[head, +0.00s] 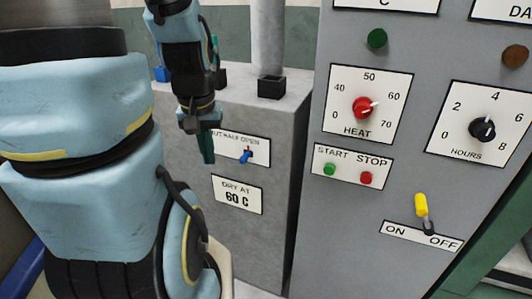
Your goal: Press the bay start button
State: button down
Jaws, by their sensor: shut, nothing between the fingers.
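The green START button (330,169) sits on a white START/STOP plate (352,167) on the grey panel, beside the red STOP button (366,178). No label in view names a bay. My gripper (207,158) points down at the upper left of the head view, left of the panel and apart from the buttons. It is shut and empty. It partly covers a label ending in "HALF OPEN" (255,147) with a small blue-tipped toggle (246,155) on the grey block.
The panel also carries a red HEAT knob (363,108), a black HOURS knob (482,129) and a yellow ON/OFF lever (421,207). The space before the buttons looks clear.

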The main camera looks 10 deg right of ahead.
aim_at(329, 168)
jog(key=u, duration=0.95)
jog(key=k+j, duration=0.15)
jog(key=k, duration=0.25)
jog(key=k+j, duration=0.15)
jog(key=k, duration=0.2)
